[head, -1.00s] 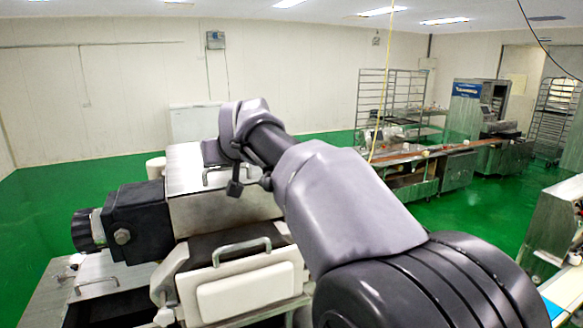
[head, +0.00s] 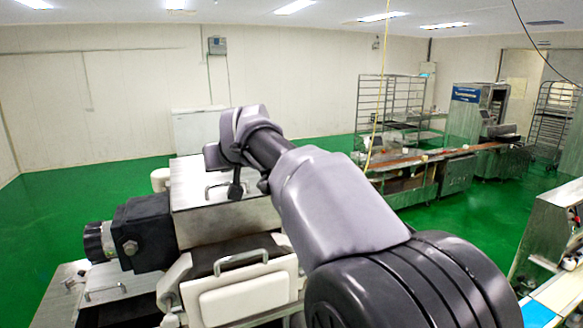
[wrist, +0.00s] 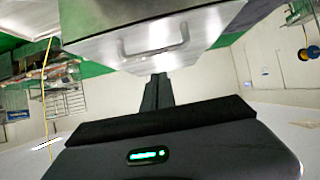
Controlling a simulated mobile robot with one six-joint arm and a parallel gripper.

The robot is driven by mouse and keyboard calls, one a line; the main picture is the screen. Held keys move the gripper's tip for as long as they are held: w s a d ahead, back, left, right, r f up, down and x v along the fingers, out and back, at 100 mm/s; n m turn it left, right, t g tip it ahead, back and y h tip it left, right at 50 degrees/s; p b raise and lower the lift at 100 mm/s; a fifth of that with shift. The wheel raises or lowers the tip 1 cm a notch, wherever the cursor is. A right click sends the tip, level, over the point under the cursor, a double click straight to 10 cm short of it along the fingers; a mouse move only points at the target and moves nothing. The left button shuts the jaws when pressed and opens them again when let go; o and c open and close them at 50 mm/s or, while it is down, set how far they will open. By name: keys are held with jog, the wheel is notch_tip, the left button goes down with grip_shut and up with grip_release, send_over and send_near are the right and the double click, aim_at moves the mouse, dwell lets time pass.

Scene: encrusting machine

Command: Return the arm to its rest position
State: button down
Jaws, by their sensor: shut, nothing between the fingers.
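My arm (head: 335,205) reaches from the lower right up to the left in the head view, bent at the wrist above the machine. My gripper (wrist: 157,90) shows in the wrist view with its dark fingers together and nothing between them. A metal cover with a handle (wrist: 155,45) lies beyond the fingertips, and they look apart from it. The machine (head: 222,222) has a steel top, a black motor-like part (head: 145,232) and a white front panel (head: 240,298).
A long worktable (head: 420,165) and wire racks (head: 392,105) stand at the back right, with a blue-topped machine (head: 478,110) behind. Another steel unit (head: 548,240) is at the right edge. Green floor (head: 70,205) is free at the left. A yellow cord (head: 378,90) hangs down.

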jog(key=shift+w+a+r+p, duration=0.35)
jog(key=shift+w+r+p, duration=0.4)
jog(key=shift+r+p, duration=0.1)
jog(key=shift+w+a+f, duration=0.1)
jog(key=shift+w, duration=0.2)
jog(key=shift+s, duration=0.25)
jog(key=s+d+m+g+h, duration=0.1)
jog(key=s+d+m, duration=0.2)
jog(key=s+d, duration=0.75)
jog(key=s+d+f+m+g+h, duration=0.15)
jog(key=s+d+f, duration=0.25)
jog(key=s+d, duration=0.45)
jog(key=s+d+f+m, duration=0.25)
jog(key=s+d, duration=0.25)
jog(key=s, duration=0.6)
jog(key=s+d+f+m+g, duration=0.1)
jog(key=s+f+m, duration=0.1)
jog(key=s+f, duration=0.7)
notch_tip(320, 180, down, 49)
jog(key=s+g+b, duration=0.1)
jog(key=s+b, duration=0.1)
jog(key=b, duration=4.4)
jog(key=shift+s+d+g, duration=0.25)
jog(key=shift+g, duration=0.1)
